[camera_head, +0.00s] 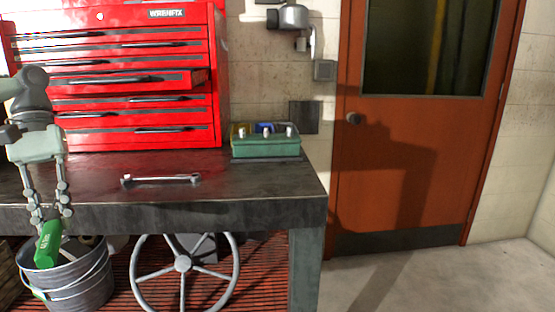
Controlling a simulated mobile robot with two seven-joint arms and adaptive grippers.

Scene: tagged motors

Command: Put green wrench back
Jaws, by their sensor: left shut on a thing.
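My left gripper (48,212) points down at the left edge, in front of the workbench. It is shut on a green object (48,246) with a small pale mark. I see only a short, thick green part of it, so I cannot tell for sure that it is the green wrench. It hangs over or inside a grey metal bucket (82,283); its lower end meets the bucket's mouth in the picture. A silver wrench (160,179) lies on the dark workbench (250,184). My right gripper is out of view.
A red tool chest (105,142) stands at the back of the bench with one drawer (130,82) pulled partly out. A green toolbox (266,146) sits at the bench's right end. A spoked wheel (183,263) stands below. The floor at right is clear before an orange door (410,170).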

